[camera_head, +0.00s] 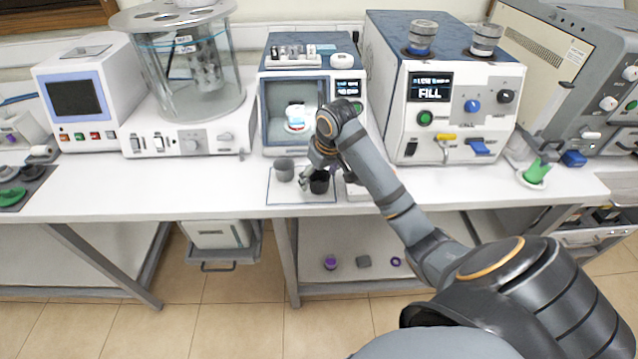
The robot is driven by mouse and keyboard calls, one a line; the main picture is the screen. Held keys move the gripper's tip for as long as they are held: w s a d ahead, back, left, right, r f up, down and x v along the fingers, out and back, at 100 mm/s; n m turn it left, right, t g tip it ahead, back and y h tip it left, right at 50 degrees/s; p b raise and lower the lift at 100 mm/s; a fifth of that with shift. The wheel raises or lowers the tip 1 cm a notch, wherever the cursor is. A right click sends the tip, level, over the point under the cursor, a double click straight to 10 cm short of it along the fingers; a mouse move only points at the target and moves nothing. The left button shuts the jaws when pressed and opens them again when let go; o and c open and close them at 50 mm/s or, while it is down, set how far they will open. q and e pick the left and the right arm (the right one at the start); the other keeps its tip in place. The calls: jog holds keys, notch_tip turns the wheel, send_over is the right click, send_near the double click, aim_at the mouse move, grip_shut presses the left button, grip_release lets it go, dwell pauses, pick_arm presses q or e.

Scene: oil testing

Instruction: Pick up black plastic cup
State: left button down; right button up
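The black plastic cup (320,184) stands upright on a thin outlined mat (287,197) near the front edge of the white bench. My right gripper (314,178) is down at the cup, coming from above and behind it. One finger shows at the cup's left side; the wrist hides much of the rest. I cannot tell whether the fingers touch the cup or are closed on it. A grey cup (284,169) stands just to the left on the same mat. My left gripper is not in view.
Behind the mat stands a blue-grey instrument (268,113) with an open chamber. A larger "FILL" machine (399,127) is to its right, and a glass bath (148,95) to its left. A green flask (537,172) stands far right. Bench space left of the mat is clear.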

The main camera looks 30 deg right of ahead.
jog(key=c, duration=1)
jog(key=shift+c, duration=0.2)
notch_tip(320, 180, up, 3)
jog(key=shift+f, duration=0.1)
notch_tip(320, 180, up, 7)
jog(key=p, duration=0.6)
